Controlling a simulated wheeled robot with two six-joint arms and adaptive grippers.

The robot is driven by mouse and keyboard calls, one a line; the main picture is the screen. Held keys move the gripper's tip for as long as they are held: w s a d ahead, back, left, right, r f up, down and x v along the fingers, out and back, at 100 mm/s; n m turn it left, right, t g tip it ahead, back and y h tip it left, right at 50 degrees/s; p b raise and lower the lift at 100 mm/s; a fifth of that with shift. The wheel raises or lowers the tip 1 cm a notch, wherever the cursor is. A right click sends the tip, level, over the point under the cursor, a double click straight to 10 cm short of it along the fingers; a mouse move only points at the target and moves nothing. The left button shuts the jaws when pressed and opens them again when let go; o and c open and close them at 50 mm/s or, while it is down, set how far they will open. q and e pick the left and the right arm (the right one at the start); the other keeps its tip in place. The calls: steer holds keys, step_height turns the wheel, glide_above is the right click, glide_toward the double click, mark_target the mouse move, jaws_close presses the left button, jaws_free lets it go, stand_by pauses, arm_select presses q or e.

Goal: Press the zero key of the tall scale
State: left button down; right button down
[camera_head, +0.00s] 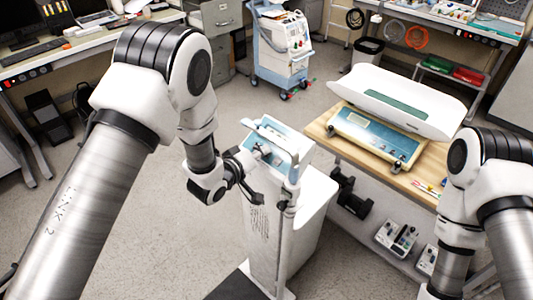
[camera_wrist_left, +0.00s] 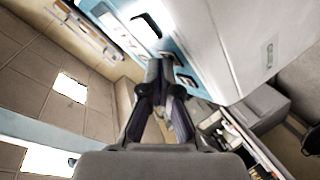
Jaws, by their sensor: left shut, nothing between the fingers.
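The tall scale (camera_head: 264,235) is a white column with a light-blue panel at its top, standing in the middle of the head view. Its handrail crosses the panel. My left gripper (camera_head: 260,154) is shut and empty, with its fingertips at the left side of the panel. In the left wrist view the shut fingers (camera_wrist_left: 159,68) point at the blue edge of the scale's head (camera_wrist_left: 235,45). I cannot tell whether they touch it. The zero key cannot be picked out; the panel is small and partly hidden. My right gripper is out of view.
A baby scale (camera_head: 365,139) with a white tray stands on a wooden-topped table (camera_head: 330,111) to the right, close to the tall scale. A blue and white machine on wheels (camera_head: 283,48) stands behind. The floor (camera_head: 190,255) left of the scale is clear.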

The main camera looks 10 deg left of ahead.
arm_select(q)
steer(key=shift+s+a+r+p, duration=0.2)
steer(key=shift+s+r+p, duration=0.1)
steer(key=shift+r+p, duration=0.35)
steer(key=shift+s+a+r+p, duration=0.1)
steer(key=shift+s+r+p, duration=0.05)
steer(key=shift+r+p, duration=0.4)
steer(key=r, duration=0.1)
steer(key=s+r+p, duration=0.1)
steer(key=a+r+p, duration=0.1)
steer(key=shift+s+r, duration=0.15)
steer(key=shift+s, duration=0.15)
